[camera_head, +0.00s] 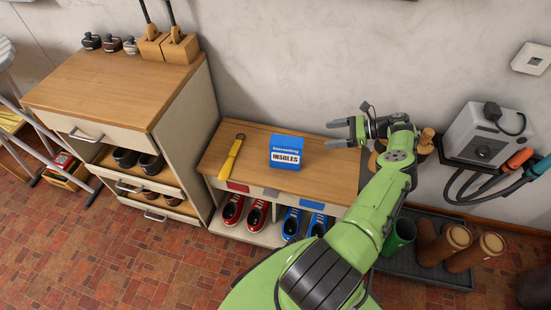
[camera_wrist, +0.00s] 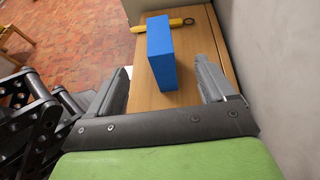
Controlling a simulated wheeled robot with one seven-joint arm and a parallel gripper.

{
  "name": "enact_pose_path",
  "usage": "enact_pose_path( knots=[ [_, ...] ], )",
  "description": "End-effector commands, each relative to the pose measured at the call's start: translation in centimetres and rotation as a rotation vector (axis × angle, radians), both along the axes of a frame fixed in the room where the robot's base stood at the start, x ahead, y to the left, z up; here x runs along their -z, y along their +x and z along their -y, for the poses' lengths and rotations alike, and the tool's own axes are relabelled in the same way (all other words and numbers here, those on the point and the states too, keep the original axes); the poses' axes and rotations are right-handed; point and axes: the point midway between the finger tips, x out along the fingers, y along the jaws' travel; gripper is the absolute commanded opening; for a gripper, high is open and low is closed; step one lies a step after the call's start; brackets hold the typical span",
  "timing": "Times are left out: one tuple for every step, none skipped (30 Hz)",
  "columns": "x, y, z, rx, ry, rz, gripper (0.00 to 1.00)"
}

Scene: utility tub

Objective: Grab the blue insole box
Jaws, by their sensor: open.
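The blue insole box (camera_head: 286,151) stands upright on the low wooden bench (camera_head: 325,178), with a white "INSOLES" label on its front. My gripper (camera_head: 338,130) is open and empty to the right of the box in the head view, with its fingers pointing left toward it. In the wrist view the blue box (camera_wrist: 161,54) stands ahead, between the lines of the two open fingers (camera_wrist: 162,82). The fingers look apart from the box. The box's labelled face does not show in the wrist view.
A yellow-handled tool (camera_head: 232,157) lies left of the box. Red shoes (camera_head: 244,210) and blue shoes (camera_head: 303,222) stand on the shelf below. A taller cabinet (camera_head: 125,90) stands left, the wall behind.

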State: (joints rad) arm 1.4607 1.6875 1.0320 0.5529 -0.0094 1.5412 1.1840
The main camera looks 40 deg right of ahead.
Motion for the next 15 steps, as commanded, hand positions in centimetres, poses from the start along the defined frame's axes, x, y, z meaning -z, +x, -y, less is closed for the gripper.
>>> enact_pose_path(
  knots=[
    [0.2,0.2,-0.2,0.004,0.007,0.000,0.83],
    [0.3,0.5,-0.5,0.004,0.009,0.000,0.83],
    [0.5,1.0,-1.1,0.000,0.008,-0.001,0.83],
    [0.7,1.5,-1.6,-0.001,0.008,0.000,0.83],
    [1.0,2.1,-2.1,-0.002,0.008,-0.001,0.83],
    [1.5,2.8,-2.7,-0.002,0.007,-0.001,0.83],
    [1.8,3.3,-3.2,-0.003,0.006,0.000,0.83],
    [2.1,3.8,-3.7,-0.002,0.006,0.000,0.83],
    [2.5,4.5,-4.3,-0.001,0.006,-0.001,0.83],
    [2.8,5.0,-4.8,-0.002,0.006,-0.001,0.83],
    [3.1,5.5,-5.2,-0.002,0.005,0.000,0.83],
    [3.4,6.0,-5.7,-0.001,0.003,0.000,0.83],
    [3.6,6.3,-6.0,-0.001,0.003,0.000,0.83],
    [3.8,6.6,-6.2,0.001,0.003,0.000,0.83],
    [3.9,6.9,-6.4,0.001,0.003,0.000,0.83]
  ],
)
